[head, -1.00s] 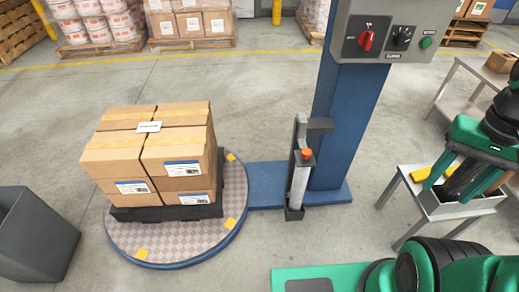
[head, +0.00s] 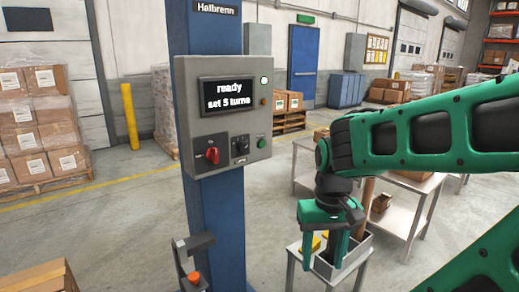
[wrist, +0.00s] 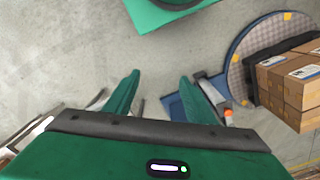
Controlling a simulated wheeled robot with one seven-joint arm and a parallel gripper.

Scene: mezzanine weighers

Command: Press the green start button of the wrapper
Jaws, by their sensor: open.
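The wrapper's grey control box (head: 222,112) is fixed to a blue column (head: 218,225) left of centre in the head view. The green button (head: 261,143) is at the lower right of the box, right of a black knob (head: 241,146) and a red switch (head: 212,156). My gripper (head: 322,250) is open and empty, pointing down, lower and to the right of the box. In the wrist view its fingers (wrist: 158,80) are apart with floor between them. The button is not seen in the wrist view.
Below my gripper is a small table with a grey tray (head: 352,252) and yellow items. A longer table (head: 405,205) stands behind. The wrapper's turntable (wrist: 236,72) carries stacked cartons (wrist: 292,88). A yellow post (head: 130,117) stands at left; floor between is open.

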